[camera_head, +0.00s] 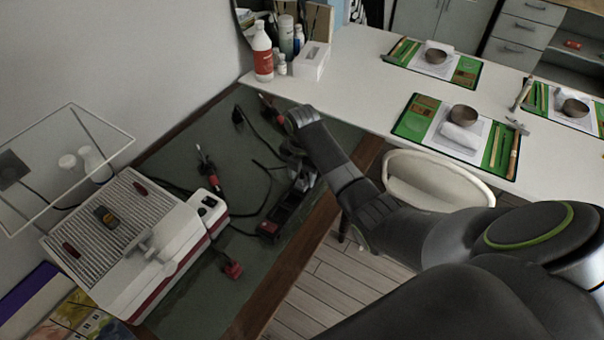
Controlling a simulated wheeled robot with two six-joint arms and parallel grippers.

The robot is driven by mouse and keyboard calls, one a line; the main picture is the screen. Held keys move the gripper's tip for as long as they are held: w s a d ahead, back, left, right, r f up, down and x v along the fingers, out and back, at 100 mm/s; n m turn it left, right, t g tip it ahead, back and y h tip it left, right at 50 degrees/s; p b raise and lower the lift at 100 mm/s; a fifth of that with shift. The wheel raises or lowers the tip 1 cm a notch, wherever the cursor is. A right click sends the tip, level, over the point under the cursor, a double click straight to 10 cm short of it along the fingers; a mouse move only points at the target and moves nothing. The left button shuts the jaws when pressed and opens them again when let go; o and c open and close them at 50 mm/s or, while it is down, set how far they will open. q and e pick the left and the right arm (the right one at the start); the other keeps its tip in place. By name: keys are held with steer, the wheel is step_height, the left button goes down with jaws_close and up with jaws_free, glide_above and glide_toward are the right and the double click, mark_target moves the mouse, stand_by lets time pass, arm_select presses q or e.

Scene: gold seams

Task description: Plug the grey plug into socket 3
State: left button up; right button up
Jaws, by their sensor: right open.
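A dark socket strip (283,212) lies on the green work mat, left of my right forearm. It has a small red part at its near end. Its far end is close to my right gripper, and I cannot read the socket numbers. My right gripper (289,148) is open above the mat, beyond the strip; its fingers are dark and hard to make out. A black plug (238,116) on a cord lies at the far left of the mat. I cannot pick out the grey plug for sure; my arm may hide it. My left gripper is not in view.
A white and red machine (125,240) with a ribbed top stands at the left. Red-handled tools (210,172) and loose cords lie across the mat. A red piece (232,270) lies near the front. Bottles (263,52) and a tissue box (311,62) stand behind.

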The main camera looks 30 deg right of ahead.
step_height(320, 180, up, 17)
steer(key=p, duration=0.8)
steer(key=shift+r+p, duration=0.2)
steer(key=shift+p, duration=0.2)
steer(key=shift+f, duration=0.1)
